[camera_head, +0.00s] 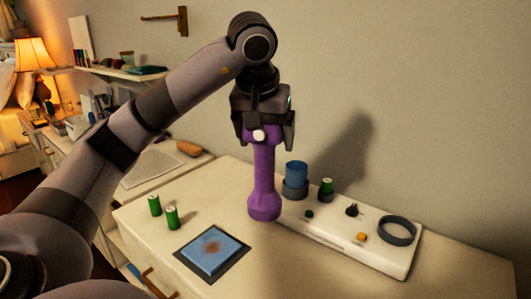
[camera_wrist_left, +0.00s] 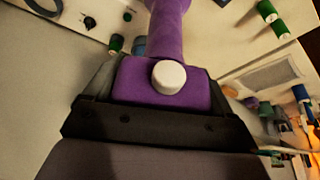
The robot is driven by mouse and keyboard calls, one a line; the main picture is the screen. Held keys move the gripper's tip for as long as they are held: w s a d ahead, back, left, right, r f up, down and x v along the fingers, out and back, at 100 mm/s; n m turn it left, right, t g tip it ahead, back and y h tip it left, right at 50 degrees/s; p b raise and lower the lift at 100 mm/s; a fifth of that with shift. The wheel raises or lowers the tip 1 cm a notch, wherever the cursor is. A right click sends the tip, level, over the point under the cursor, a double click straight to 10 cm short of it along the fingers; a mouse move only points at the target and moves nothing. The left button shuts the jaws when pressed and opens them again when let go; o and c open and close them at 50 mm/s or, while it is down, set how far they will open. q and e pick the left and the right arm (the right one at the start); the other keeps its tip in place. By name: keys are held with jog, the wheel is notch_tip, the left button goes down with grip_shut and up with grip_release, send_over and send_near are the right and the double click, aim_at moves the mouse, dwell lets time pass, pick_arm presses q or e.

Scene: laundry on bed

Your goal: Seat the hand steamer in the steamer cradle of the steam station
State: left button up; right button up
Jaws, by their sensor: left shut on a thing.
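My left gripper (camera_head: 263,138) is shut on the purple hand steamer (camera_head: 264,180), near its upper end with the white knob. The steamer hangs upright, its lower end in front of the station's left end; whether it touches anything there I cannot tell. In the left wrist view the steamer (camera_wrist_left: 168,32) runs out of the top edge between the fingers. The white steam station (camera_head: 333,225) lies along the wall. An empty dark ring (camera_head: 398,230), apparently the steamer cradle, stands at its right end. My right gripper is not in view.
The station also bears a blue cup (camera_head: 296,173) in a dark holder, a green cylinder (camera_head: 326,188), a black knob (camera_head: 352,209) and a yellow button (camera_head: 362,237). Two green cylinders (camera_head: 172,217) and a stained blue cloth on a dark mat (camera_head: 212,275) are at the front left.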

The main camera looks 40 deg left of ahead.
pick_arm(q)
notch_tip(320, 180, up, 6)
jog(key=shift+r+p, duration=0.2)
jog(key=shift+p, duration=0.9)
jog(key=s+d+f+m+h, duration=0.2)
jog(key=d+f+m, duration=0.3)
jog(key=d+f, duration=1.1)
jog(key=shift+s+d+f+m+t, duration=0.3)
jog(key=shift+s+d+f+m, duration=0.1)
jog(key=shift+s+d, duration=0.15)
jog(key=shift+a+r, duration=0.1)
